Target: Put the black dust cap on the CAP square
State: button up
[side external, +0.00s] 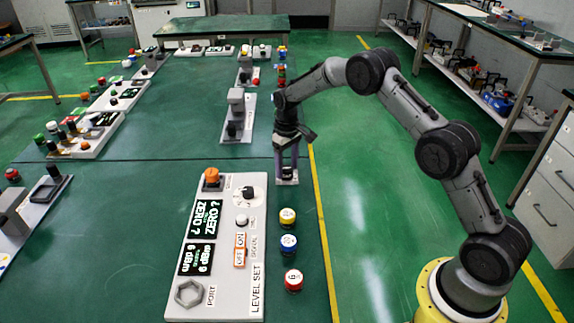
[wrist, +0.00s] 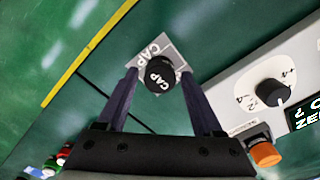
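The black dust cap (wrist: 159,74), marked CAP in white, is upright on the grey CAP square (wrist: 143,54) in the wrist view. It covers part of the square, and the square's printed word CAP shows beside it. My gripper (wrist: 160,74) has its two fingers spread on either side of the cap, with a visible gap to each side. In the side view my gripper (side external: 287,178) points down at the table's right edge, with its fingertips low around the square (side external: 287,181). The cap is mostly hidden there between the fingers.
The LEVEL SET panel (side external: 252,245) lies nearby, with an orange knob (side external: 212,178), a dial (side external: 247,193) and a grey hexagonal PORT (side external: 188,293).

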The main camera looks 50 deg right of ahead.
aim_at(287, 168)
jog(key=shift+o, duration=0.4)
notch_tip(287, 168, up, 12)
jog(key=s+a+r+t, duration=0.2)
jog(key=s+a+r, duration=0.1)
jog(key=s+r, duration=0.7)
jog(key=s+a+r+t, duration=0.1)
jog(key=s+a+r, duration=0.15)
jog(key=s, duration=0.75)
jog(key=s+a+r+t, duration=0.15)
jog(key=s+r, duration=0.25)
jog(key=s, duration=0.5)
jog(key=s+a+f+t, duration=0.1)
jog(key=s+f, duration=0.3)
jog(key=s, duration=0.5)
jog(key=shift+s+a, duration=0.25)
jog(key=shift+s, duration=0.1)
